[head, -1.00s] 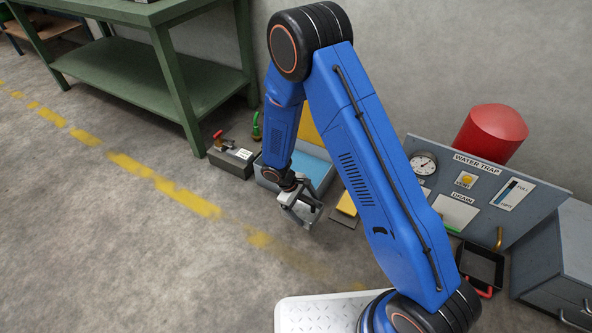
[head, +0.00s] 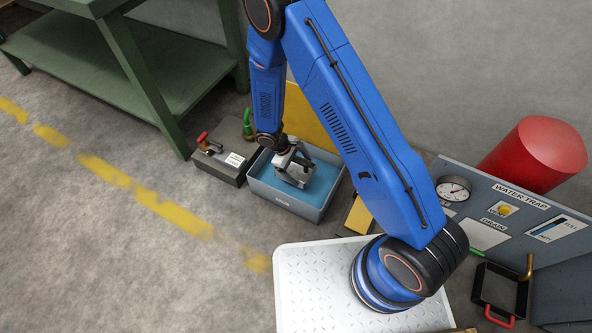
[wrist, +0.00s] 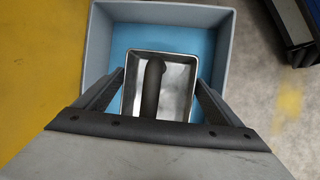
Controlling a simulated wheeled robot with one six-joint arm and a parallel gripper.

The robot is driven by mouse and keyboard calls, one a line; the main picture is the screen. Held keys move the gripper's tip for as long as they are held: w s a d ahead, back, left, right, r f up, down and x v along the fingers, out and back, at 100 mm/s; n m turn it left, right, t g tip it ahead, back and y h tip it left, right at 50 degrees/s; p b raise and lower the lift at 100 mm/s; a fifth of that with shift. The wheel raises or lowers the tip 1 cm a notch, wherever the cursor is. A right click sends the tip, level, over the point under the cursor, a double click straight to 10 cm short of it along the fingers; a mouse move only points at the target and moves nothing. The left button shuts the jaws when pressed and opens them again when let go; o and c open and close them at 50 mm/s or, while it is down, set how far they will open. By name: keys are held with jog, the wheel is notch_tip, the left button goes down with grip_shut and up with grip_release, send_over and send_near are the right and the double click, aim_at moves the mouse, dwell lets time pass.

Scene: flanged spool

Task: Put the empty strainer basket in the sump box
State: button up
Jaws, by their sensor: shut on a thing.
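My gripper (head: 290,160) is shut on the strainer basket (head: 297,178), a small metal box. In the wrist view the basket (wrist: 178,92) looks empty, with a dark bar-like handle (wrist: 152,90) running through its middle between my fingers. The grey open box with a blue inside (head: 318,212), which I take as the sump box, lies beneath. In the wrist view the basket's outline falls within the box's walls (wrist: 170,13), nearer its lower side. I cannot tell whether the basket touches the blue bottom or hangs above it.
A dark grey box with a red-handled valve (head: 222,160) stands just left of the sump box. A yellow panel (head: 308,118) is behind it. The water-trap panel (head: 520,200), a red cylinder (head: 540,145) and a black tray (head: 502,290) are at right. A green bench (head: 130,60) stands at upper left.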

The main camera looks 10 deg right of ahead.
jog(key=f, duration=0.6)
jog(key=shift+w, duration=0.35)
jog(key=shift+f, duration=2.25)
jog(key=shift+f, duration=0.6)
jog(key=o, duration=1)
jog(key=shift+r, duration=0.55)
jog(key=v, duration=1.2)
jog(key=shift+r, duration=0.15)
jog(key=shift+r, duration=0.1)
